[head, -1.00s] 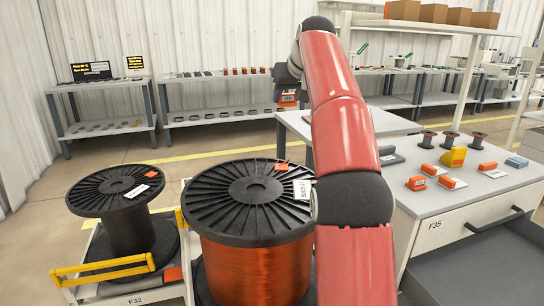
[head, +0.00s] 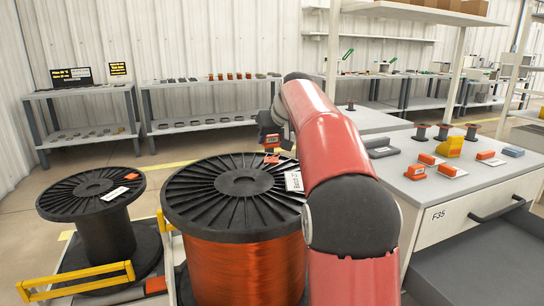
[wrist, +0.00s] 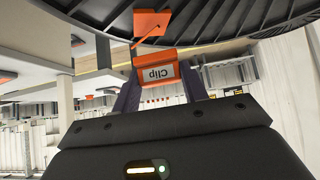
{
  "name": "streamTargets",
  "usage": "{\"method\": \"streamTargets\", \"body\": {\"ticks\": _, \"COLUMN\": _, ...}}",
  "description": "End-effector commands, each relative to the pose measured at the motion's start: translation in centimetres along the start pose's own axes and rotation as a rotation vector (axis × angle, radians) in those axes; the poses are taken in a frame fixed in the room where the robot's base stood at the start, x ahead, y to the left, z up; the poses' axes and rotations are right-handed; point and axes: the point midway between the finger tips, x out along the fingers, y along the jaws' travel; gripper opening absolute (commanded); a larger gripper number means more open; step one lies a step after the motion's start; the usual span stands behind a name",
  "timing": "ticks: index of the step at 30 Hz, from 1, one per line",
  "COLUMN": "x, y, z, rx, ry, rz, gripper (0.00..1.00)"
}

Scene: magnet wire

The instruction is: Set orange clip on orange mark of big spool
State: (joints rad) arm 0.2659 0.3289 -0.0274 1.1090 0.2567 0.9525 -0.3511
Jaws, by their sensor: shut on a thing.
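The big spool (head: 245,235) is wound with copper-orange wire and has a black ribbed top flange. An orange mark (head: 271,158) lies on the far right part of that flange, near the rim; it also shows in the wrist view (wrist: 151,24) against the dark flange. My gripper (head: 271,141) is shut on the orange clip (wrist: 156,73), whose white label reads "Clip". The clip shows small in the head view (head: 273,137), by the far rim near the mark. In the wrist view a gap shows between clip and mark; their exact height difference is unclear.
A white label (head: 293,181) lies on the big flange. A smaller spool (head: 92,200) stands left, behind a yellow rail (head: 80,280). The table at right (head: 440,195) holds orange blocks, a yellow block and small spools. My arm hides part of the big spool's right side.

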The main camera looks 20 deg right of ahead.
Motion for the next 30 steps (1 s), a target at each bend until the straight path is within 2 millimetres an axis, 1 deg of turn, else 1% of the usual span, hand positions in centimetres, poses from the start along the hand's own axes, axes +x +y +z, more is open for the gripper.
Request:
{"method": "streamTargets", "body": {"ticks": 6, "x": 2.1, "y": 0.0, "z": 2.1, "rx": 0.002, "ry": -0.002, "rz": -0.001, "gripper": 0.17}}
{"method": "streamTargets", "body": {"ticks": 9, "x": 2.7, "y": 0.0, "z": 2.7, "rx": 0.001, "ry": 0.0, "rz": 0.0, "gripper": 0.17}}
{"method": "streamTargets", "body": {"ticks": 21, "x": 3.1, "y": 0.0, "z": 3.1, "rx": 0.0, "ry": 0.0, "rz": 0.0, "gripper": 0.17}}
{"method": "streamTargets", "body": {"ticks": 22, "x": 3.0, "y": 0.0, "z": 3.0, "rx": 0.0, "ry": 0.0, "rz": 0.0, "gripper": 0.47}}
{"method": "streamTargets", "body": {"ticks": 26, "x": 3.0, "y": 0.0, "z": 3.0, "rx": 0.0, "ry": 0.0, "rz": 0.0, "gripper": 0.64}}
{"method": "streamTargets", "body": {"ticks": 30, "x": 3.0, "y": 0.0, "z": 3.0, "rx": 0.0, "ry": 0.0, "rz": 0.0, "gripper": 0.65}}
